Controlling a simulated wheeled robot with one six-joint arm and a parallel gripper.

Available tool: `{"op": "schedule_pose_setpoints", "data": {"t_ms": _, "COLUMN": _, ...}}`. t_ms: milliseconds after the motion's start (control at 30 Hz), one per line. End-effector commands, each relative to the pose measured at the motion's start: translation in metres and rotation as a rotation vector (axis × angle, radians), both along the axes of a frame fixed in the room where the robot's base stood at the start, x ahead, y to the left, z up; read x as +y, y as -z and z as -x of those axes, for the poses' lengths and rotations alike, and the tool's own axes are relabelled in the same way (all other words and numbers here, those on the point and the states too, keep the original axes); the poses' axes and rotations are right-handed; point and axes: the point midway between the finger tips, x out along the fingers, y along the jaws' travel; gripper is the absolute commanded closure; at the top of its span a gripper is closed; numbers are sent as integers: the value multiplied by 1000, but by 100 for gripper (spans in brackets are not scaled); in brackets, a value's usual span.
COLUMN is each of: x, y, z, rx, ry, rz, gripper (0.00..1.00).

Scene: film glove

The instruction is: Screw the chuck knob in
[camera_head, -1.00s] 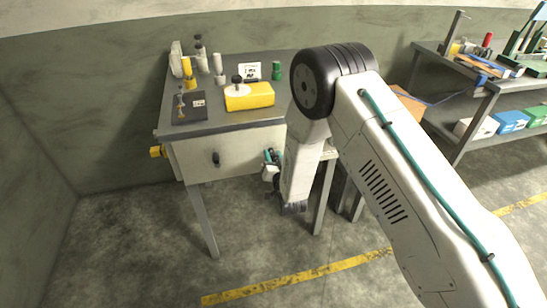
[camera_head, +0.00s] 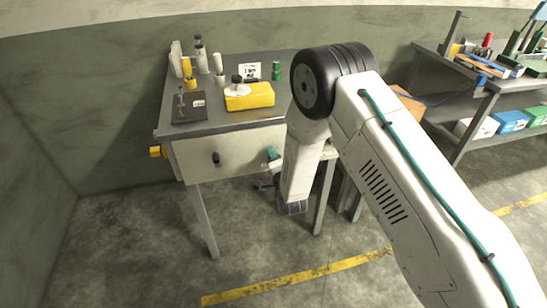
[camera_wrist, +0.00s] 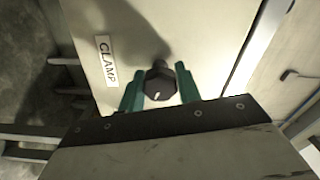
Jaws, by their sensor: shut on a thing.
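A black faceted knob (camera_wrist: 158,84) with a white mark sticks out from a pale panel (camera_wrist: 195,30) in the wrist view, beside a label reading CLAMP (camera_wrist: 107,61). My gripper (camera_wrist: 157,93) has its two green fingers on either side of the knob, shut on it. In the head view my gripper (camera_head: 271,154) is at the right part of the bench's front panel (camera_head: 240,151), and the knob it holds cannot be made out. Another dark knob (camera_head: 215,158) shows on that panel to the left. How deep the held knob sits cannot be told.
On the bench top (camera_head: 215,121) stand a yellow block (camera_head: 252,97), a dark plate (camera_head: 188,109), several bottles and a green cylinder (camera_head: 276,70). A yellow part (camera_head: 155,152) juts from the bench's left side. A shelf bench (camera_head: 470,97) stands right.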

Motion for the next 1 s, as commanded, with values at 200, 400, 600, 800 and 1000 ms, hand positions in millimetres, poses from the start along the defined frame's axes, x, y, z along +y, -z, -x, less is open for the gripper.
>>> {"op": "schedule_pose_setpoints", "data": {"t_ms": 200, "x": -1, "y": 2, "z": 1, "rx": 60, "ry": 1, "rz": -194, "gripper": 89}}
{"op": "schedule_pose_setpoints", "data": {"t_ms": 400, "x": -1, "y": 2, "z": 1, "rx": 112, "ry": 1, "rz": -377, "gripper": 89}}
{"op": "schedule_pose_setpoints", "data": {"t_ms": 600, "x": -1, "y": 2, "z": 2, "rx": 165, "ry": 1, "rz": -558, "gripper": 89}}
{"op": "schedule_pose_setpoints", "data": {"t_ms": 800, "x": -2, "y": 2, "z": 2, "rx": 219, "ry": 2, "rz": -740, "gripper": 89}}
{"op": "schedule_pose_setpoints", "data": {"t_ms": 1000, "x": -2, "y": 3, "z": 2, "rx": 271, "ry": 4, "rz": -923, "gripper": 89}}
